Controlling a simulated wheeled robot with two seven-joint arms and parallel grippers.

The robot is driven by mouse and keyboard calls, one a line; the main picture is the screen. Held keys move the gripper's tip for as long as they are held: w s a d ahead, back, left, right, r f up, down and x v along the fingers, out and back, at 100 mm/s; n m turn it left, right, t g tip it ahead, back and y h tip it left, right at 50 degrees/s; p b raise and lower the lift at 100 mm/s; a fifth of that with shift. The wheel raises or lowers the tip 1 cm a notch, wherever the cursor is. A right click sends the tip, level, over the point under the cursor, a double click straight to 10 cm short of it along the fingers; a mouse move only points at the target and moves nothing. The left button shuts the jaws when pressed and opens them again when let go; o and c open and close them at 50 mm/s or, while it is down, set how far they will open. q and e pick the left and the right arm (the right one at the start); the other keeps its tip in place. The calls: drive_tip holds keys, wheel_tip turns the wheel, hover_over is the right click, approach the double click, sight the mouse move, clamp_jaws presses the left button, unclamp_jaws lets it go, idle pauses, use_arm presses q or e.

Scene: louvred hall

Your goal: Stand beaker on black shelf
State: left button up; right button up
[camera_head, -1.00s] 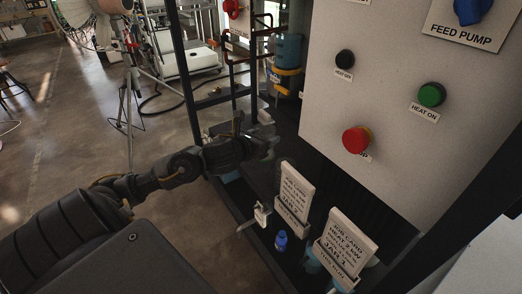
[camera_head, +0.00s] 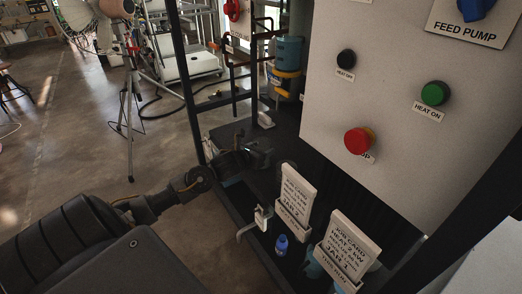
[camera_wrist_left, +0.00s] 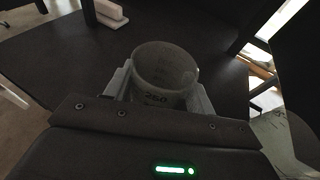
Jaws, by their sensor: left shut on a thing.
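My left gripper (camera_head: 262,157) is over the black shelf (camera_head: 262,187) at the foot of the panel frame. In the left wrist view its two pale fingers (camera_wrist_left: 158,98) are shut on a clear beaker (camera_wrist_left: 165,68) with dark volume markings. The beaker looks upright with its open rim up. The black shelf surface (camera_wrist_left: 85,50) lies behind and around it; I cannot tell whether the beaker's base touches it. In the head view the beaker is too dim to make out clearly. My right gripper is not in view.
Two job cards in holders (camera_head: 296,195) (camera_head: 346,247), a small blue-capped bottle (camera_head: 281,245) and a pale tap-like fitting (camera_head: 260,217) stand near the shelf's front. A panel with a red button (camera_head: 358,141) rises behind. Dark frame posts (camera_head: 187,80) stand at left.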

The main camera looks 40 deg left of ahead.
use_arm(q)
drive_tip(key=shift+f, duration=0.1)
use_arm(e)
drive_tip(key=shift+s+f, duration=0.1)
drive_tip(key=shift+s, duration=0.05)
use_arm(q)
drive_tip(key=o, duration=1)
drive_tip(key=shift+o, duration=1)
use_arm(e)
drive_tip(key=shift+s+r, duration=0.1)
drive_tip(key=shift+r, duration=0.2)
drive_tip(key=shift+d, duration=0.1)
